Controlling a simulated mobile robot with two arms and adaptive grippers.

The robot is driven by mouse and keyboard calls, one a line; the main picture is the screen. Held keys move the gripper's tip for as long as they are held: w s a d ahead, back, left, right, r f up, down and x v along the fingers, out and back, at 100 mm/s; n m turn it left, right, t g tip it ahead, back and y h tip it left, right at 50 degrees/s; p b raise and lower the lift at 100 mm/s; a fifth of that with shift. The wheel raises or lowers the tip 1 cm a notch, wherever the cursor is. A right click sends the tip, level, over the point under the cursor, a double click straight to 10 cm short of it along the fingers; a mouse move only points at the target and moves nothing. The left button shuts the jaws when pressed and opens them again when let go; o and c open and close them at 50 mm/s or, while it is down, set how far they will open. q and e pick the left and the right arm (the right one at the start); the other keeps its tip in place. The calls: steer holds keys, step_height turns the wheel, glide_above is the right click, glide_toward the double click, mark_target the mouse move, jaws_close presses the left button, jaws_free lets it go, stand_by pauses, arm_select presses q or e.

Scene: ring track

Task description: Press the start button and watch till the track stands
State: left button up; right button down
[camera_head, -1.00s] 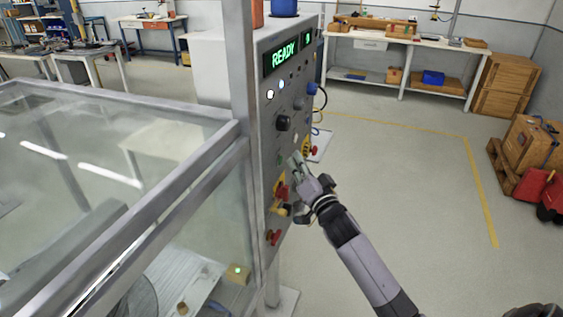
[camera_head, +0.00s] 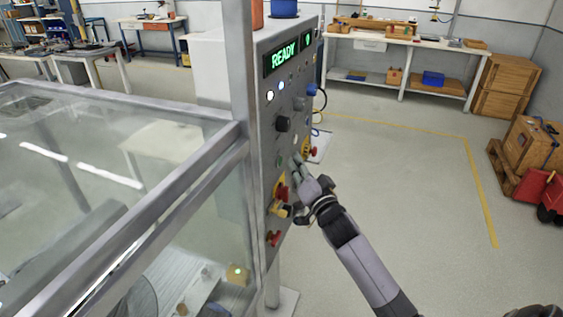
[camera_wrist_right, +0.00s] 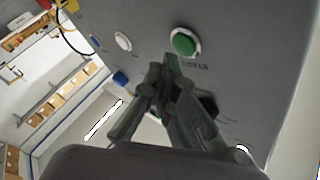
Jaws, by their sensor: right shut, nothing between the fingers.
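The green start button (camera_wrist_right: 184,42) is on the grey control panel (camera_head: 268,130), with a label beside it upside down in the right wrist view. My right gripper (camera_head: 297,162) is shut and empty, its fingertips close to the panel face. In the wrist view the gripper (camera_wrist_right: 172,64) has its tips just below the button; I cannot tell whether they touch the panel. The green display (camera_head: 285,54) reads READY, with a small separate digit display (camera_head: 307,40) at its right. The glass-walled enclosure (camera_head: 190,112) stands left of the panel. My left gripper is not in view.
Red-and-yellow controls (camera_head: 281,193) and a black knob (camera_head: 283,124) sit near my gripper on the panel. A small box with a light (camera_head: 238,273) is inside the enclosure. Open floor lies to the right, with a pallet crate (camera_head: 530,150) at the far right.

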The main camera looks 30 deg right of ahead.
steer(key=shift+w+a, duration=0.1)
stand_by(0.4)
steer(key=shift+w+a, duration=0.2)
steer(key=shift+w, duration=0.05)
